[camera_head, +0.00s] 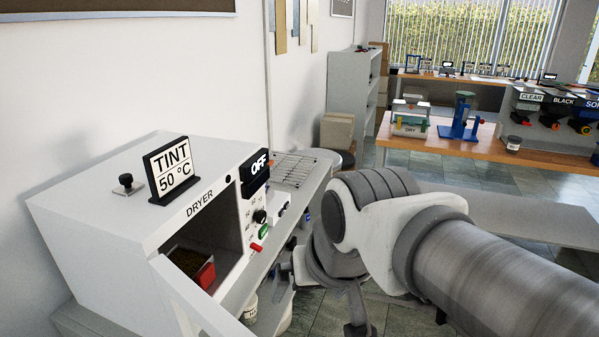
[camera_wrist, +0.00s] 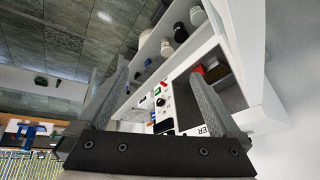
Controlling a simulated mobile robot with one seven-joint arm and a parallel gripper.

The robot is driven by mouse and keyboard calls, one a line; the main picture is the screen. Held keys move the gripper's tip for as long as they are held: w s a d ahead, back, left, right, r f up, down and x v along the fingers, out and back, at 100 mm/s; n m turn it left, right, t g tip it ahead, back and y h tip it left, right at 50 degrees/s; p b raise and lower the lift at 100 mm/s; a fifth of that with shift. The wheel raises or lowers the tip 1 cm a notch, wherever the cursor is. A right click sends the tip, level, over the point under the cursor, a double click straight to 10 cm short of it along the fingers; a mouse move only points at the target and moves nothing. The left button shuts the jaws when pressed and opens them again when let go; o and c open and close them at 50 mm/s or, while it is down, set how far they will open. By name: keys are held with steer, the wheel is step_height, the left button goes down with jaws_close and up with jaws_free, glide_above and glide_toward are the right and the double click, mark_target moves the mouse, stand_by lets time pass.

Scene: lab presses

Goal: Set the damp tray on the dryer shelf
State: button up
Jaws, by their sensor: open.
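The white dryer (camera_head: 120,225) stands at the left with its door (camera_head: 185,295) open. Inside its chamber, a dark tray (camera_head: 186,262) with a red front piece (camera_head: 205,275) rests near the opening. I cannot tell from its look whether it is damp. The tray's red part also shows upside down in the wrist view (camera_wrist: 199,70). My gripper (camera_wrist: 158,70) is open, with nothing between its fingers. It is outside the dryer, apart from the tray. The dryer display (camera_head: 255,170) reads OFF.
A TINT 50 °C sign (camera_head: 171,169) and a black knob (camera_head: 125,182) sit on top of the dryer. A wire rack (camera_head: 292,170) lies on the counter behind it. White tubs (camera_head: 249,308) stand on a lower shelf. A wooden bench (camera_head: 480,140) with presses is far right.

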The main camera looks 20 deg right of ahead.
steer(key=shift+s+d+n, duration=0.25)
steer(key=shift+s+n, duration=0.25)
steer(key=shift+s, duration=0.05)
steer(key=shift+s+d+n, duration=0.2)
steer(key=shift+s+n, duration=0.3)
steer(key=shift+s, duration=0.05)
stand_by(0.5)
